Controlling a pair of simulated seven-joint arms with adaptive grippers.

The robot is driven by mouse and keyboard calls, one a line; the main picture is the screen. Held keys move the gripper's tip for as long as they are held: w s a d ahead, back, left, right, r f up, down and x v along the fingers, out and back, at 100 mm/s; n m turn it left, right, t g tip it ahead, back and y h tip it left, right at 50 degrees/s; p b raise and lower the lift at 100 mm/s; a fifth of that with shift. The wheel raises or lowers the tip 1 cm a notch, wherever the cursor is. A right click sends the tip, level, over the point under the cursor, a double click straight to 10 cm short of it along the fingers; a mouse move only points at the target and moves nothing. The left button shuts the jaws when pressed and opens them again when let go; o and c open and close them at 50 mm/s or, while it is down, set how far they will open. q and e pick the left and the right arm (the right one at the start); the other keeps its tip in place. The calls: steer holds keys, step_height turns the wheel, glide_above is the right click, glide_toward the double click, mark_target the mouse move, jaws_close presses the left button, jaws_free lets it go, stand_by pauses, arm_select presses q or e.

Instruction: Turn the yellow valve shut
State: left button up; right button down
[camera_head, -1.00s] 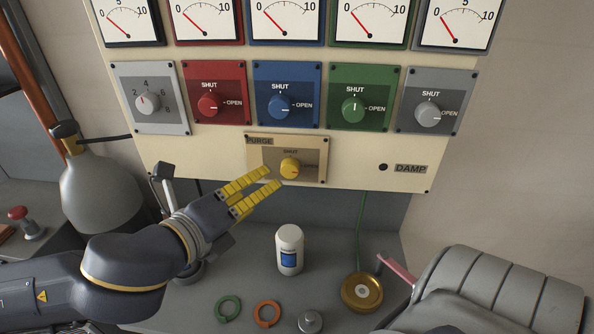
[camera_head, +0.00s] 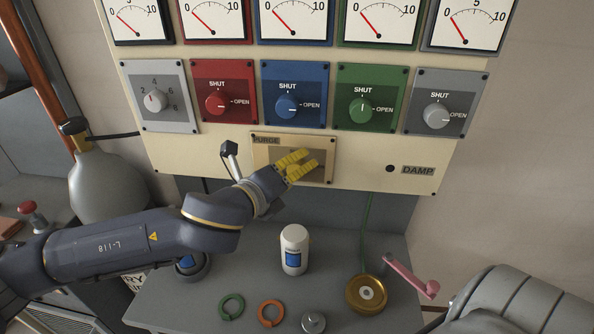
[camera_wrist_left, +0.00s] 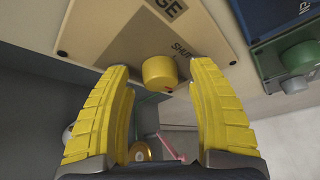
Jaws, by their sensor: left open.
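The yellow valve is a round knob on the tan PURGE plate (camera_head: 262,172), low in the middle of the cream panel. In the left wrist view the yellow valve (camera_wrist_left: 157,72) stands between the two yellow fingers, below the SHUT mark. My left gripper (camera_head: 309,157) is open in front of the plate and hides the knob in the head view. In the left wrist view its fingertips (camera_wrist_left: 158,66) are at either side of the knob, with gaps showing; contact is not visible. My right gripper is out of view.
Above are red (camera_head: 217,104), blue (camera_head: 286,106), green (camera_head: 361,107) and grey (camera_head: 436,115) knobs; only the green points to SHUT. Below, the bench holds a white bottle (camera_head: 294,250), green and orange rings, and a brass reel (camera_head: 366,294) beside a pink handle (camera_head: 411,279).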

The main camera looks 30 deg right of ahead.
arm_select(q)
jaws_close()
stand_by(0.5)
steer(key=shift+f+n+t+h, duration=0.1)
steer(key=shift+n+t+h, duration=0.75)
steer(key=shift+n, duration=1.8)
steer(key=shift+f+n+t+h, duration=0.15)
steer(key=shift+n+t+h, duration=0.7)
steer(key=shift+n, duration=1.85)
steer(key=shift+f+n+t+h, duration=0.1)
steer(key=shift+n+t+h, duration=0.7)
steer(key=shift+n, duration=2.15)
